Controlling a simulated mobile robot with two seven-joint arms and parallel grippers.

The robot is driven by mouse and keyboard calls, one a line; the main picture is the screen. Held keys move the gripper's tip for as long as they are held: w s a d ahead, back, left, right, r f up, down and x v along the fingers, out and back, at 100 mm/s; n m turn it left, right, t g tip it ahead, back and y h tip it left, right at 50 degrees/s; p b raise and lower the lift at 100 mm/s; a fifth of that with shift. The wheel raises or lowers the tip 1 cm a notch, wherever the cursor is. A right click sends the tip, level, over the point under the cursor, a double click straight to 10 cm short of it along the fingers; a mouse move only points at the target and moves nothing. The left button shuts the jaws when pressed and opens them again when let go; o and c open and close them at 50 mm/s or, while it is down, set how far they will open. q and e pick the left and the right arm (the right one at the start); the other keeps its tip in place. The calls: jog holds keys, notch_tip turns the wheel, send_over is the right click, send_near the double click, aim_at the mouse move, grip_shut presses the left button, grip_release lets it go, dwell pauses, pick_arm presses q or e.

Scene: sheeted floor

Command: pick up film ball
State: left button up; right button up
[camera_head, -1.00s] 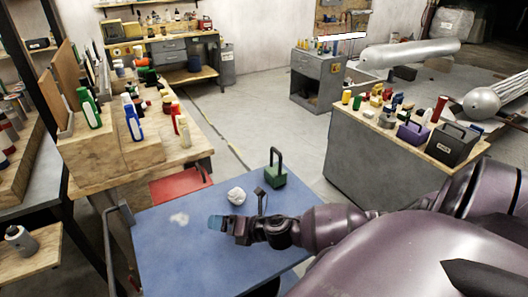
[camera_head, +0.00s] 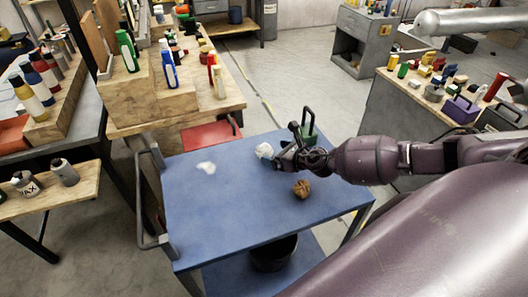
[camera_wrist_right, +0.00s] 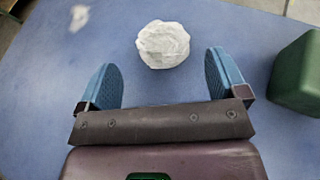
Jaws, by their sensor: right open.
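The film ball, which I take to be the white crumpled ball (camera_head: 263,147), lies on the blue cart top (camera_head: 225,205). It also shows in the right wrist view (camera_wrist_right: 163,45), just beyond the fingertips and roughly centred between them. My right gripper (camera_head: 269,155) is low beside the ball in the head view. In the right wrist view its two blue-padded fingers (camera_wrist_right: 162,75) are spread wide with nothing between them. In the head view the fingertips partly cover the ball. My left gripper is in neither view.
A green block with a dark handle (camera_head: 309,133) stands right of the ball, close to my right gripper. A brown crumpled ball (camera_head: 301,188) lies nearer on the cart.

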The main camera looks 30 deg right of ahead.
aim_at(270, 151)
jog(key=shift+w+f, duration=0.25)
jog(key=shift+w, duration=0.2)
jog(key=x, duration=0.4)
jog(key=shift+w+f+b, duration=0.1)
jog(key=shift+w+b, duration=0.1)
jog(key=shift+b, duration=0.15)
jog(key=shift+c, duration=0.4)
jog(key=c, duration=0.9)
